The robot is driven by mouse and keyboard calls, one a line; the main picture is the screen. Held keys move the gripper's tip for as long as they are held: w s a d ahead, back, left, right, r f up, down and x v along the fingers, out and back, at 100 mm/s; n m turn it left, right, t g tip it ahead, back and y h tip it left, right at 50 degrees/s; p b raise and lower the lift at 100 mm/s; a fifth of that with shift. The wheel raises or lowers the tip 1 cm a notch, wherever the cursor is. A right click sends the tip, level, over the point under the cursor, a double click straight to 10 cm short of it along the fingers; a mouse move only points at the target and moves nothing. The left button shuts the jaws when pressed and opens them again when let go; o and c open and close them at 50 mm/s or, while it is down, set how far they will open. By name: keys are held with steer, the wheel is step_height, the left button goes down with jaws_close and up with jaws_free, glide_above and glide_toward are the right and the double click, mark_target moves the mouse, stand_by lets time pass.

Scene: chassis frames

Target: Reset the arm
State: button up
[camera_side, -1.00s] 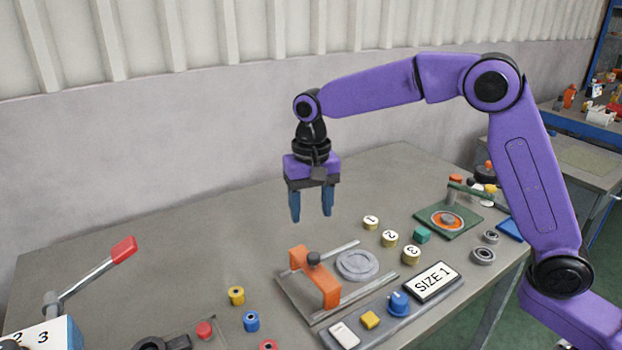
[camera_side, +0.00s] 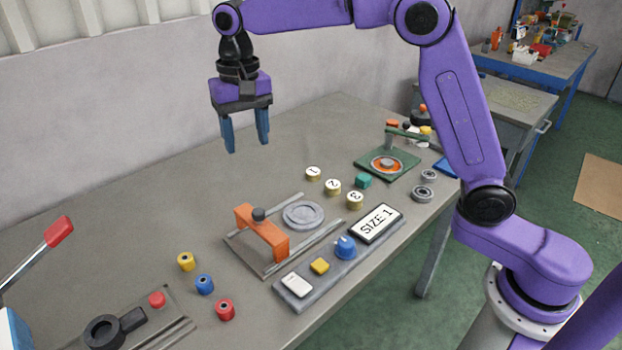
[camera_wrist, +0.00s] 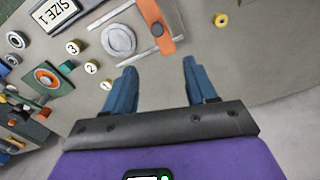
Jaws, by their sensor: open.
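My gripper (camera_side: 246,145) is open and empty, with its blue fingers pointing down well above the grey table (camera_side: 130,215). In the side view it hangs at the upper left, over the rear part of the table. In the wrist view both fingers (camera_wrist: 155,80) stand apart with only bare table between them. My purple arm stretches to it from its base at the right.
Below stands a fixture with an orange bridge (camera_side: 262,232) and grey disc (camera_side: 304,215). Around it are numbered cylinders (camera_side: 333,187), a SIZE 1 panel (camera_side: 376,223), a green fixture (camera_side: 388,163), spools (camera_side: 204,284) and a red-handled lever (camera_side: 58,232).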

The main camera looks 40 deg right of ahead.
steer(key=s+d+f+n, duration=0.2)
steer(key=s+d+n, duration=0.3)
steer(key=s, duration=0.6)
steer(key=s+d+f+n, duration=0.3)
steer(key=s+d+n, duration=0.2)
steer(key=s, duration=0.6)
steer(key=s+d+f+n, duration=0.3)
steer(key=s+d+n, duration=0.2)
steer(key=s, duration=0.7)
steer(key=shift+f+n, duration=0.15)
steer(key=shift+n, duration=0.15)
